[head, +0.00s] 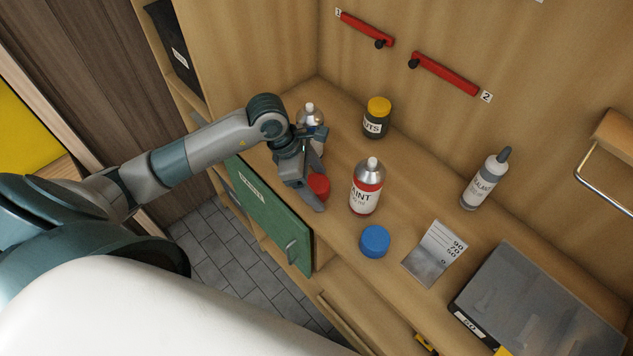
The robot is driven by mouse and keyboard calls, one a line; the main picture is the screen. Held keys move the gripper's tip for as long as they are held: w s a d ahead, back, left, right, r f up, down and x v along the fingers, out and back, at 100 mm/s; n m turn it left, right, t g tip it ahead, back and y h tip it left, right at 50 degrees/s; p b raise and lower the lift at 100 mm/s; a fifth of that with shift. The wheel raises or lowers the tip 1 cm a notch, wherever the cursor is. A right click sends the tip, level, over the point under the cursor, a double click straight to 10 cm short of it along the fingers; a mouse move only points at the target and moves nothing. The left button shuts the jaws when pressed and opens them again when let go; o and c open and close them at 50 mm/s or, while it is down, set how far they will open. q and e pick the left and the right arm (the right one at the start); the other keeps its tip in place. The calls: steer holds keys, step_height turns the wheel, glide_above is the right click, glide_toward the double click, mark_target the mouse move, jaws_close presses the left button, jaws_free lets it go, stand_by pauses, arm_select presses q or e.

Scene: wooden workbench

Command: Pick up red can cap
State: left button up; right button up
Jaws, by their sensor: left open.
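The red can cap (319,187) sits on the wooden workbench (410,215), left of the red and silver paint can (367,188). My left gripper (319,195) is open and reaches down over the cap from the left. One finger shows in front of the cap and hides part of it; the other finger is hard to make out. I cannot tell whether the fingers touch the cap. My right gripper is not in view.
A silver can (311,122) stands behind my left gripper.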

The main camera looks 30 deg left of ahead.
mark_target(317, 182)
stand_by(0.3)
arm_select(q)
steer(key=c, duration=1.1)
steer(key=shift+c, duration=0.2)
steer(key=shift+r+b, duration=0.55)
steer(key=shift+r, duration=0.25)
step_height(317, 182, up, 7)
steer(key=b, duration=0.3)
steer(key=shift+r, duration=0.75)
